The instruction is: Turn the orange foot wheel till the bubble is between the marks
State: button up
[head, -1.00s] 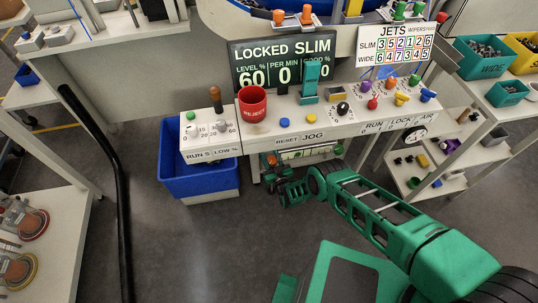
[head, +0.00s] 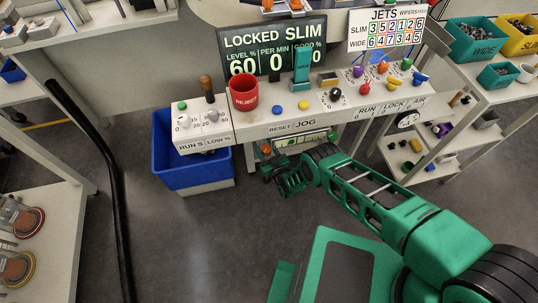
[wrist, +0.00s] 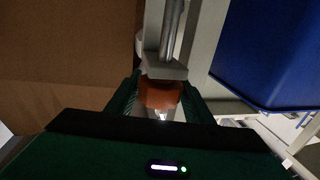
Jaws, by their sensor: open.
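The orange foot wheel (wrist: 160,94) sits on a metal post under a grey block in the wrist view. My gripper (wrist: 162,104) is open, with one dark green finger on each side of the wheel. I cannot tell whether either finger touches it. In the head view my gripper (head: 288,180) is low under the front of the console, close to a small orange part (head: 266,149) that looks like the wheel. A pale green strip (head: 303,139) under the console may be the level. The bubble and its marks are too small to make out.
The console (head: 250,130) stands above my gripper, with a red cup marked REJECT (head: 243,93) on it. A black rail (head: 112,190) is further left. Open floor lies between the rail and my arm.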

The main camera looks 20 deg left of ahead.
aim_at(268, 153)
jog(key=v, duration=0.9)
jog(key=shift+d, duration=0.2)
